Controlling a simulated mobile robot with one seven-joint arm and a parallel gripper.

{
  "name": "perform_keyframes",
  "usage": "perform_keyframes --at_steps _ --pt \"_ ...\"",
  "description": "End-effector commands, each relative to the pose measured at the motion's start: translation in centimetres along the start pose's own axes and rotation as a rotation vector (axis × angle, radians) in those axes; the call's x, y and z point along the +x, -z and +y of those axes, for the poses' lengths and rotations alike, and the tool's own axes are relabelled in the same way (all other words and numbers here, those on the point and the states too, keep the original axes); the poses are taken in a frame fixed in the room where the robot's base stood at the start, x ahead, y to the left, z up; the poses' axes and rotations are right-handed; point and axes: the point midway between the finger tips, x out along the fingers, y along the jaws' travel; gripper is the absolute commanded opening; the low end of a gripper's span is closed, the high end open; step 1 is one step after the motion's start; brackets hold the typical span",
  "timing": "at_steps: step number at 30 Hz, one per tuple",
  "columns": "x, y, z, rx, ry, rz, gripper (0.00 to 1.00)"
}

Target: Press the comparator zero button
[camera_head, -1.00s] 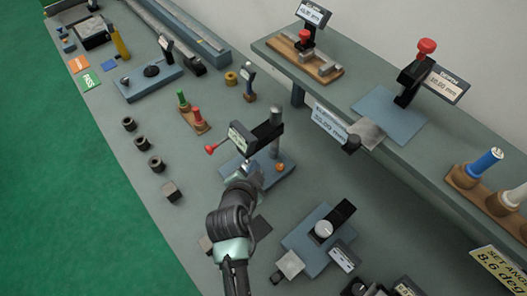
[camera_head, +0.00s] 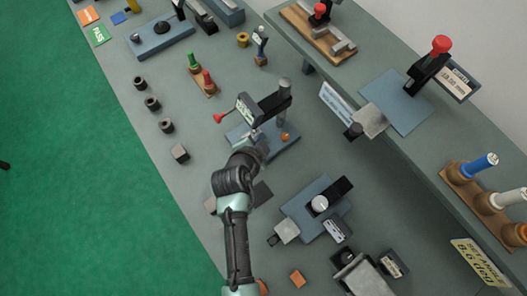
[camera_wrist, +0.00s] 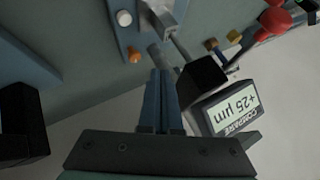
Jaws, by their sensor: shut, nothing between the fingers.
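The comparator stands on a blue base (camera_head: 284,147) in the middle of the bench, with a grey column (camera_head: 285,98) and a black arm. Its display (camera_wrist: 236,108) reads +25 µm, upside down in the wrist view. An orange button (camera_head: 285,136) sits on the base near the column; it also shows in the wrist view (camera_wrist: 135,55). A white round cap (camera_wrist: 124,18) is on the same base. No label shows which is the zero button. My gripper (camera_wrist: 160,73) is shut and empty, its fingertips by the base and column; contact cannot be told.
A red-knobbed lever (camera_head: 218,118) juts left from the comparator. A blue fixture with a black arm (camera_head: 318,207) stands nearer to me. The raised shelf (camera_head: 395,150) runs along the right. Dark rings and a block (camera_head: 180,153) lie left.

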Motion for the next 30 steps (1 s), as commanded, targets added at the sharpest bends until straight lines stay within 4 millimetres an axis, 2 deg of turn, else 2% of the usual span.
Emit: perform_keyframes --at_steps 15,20,30 --pt "5.0 -3.7 3.6 0.000 0.001 0.000 0.00" --pt "5.6 -4.1 4.1 0.000 0.001 0.000 0.00" --pt "5.6 -4.0 4.0 0.000 0.000 0.000 0.00"
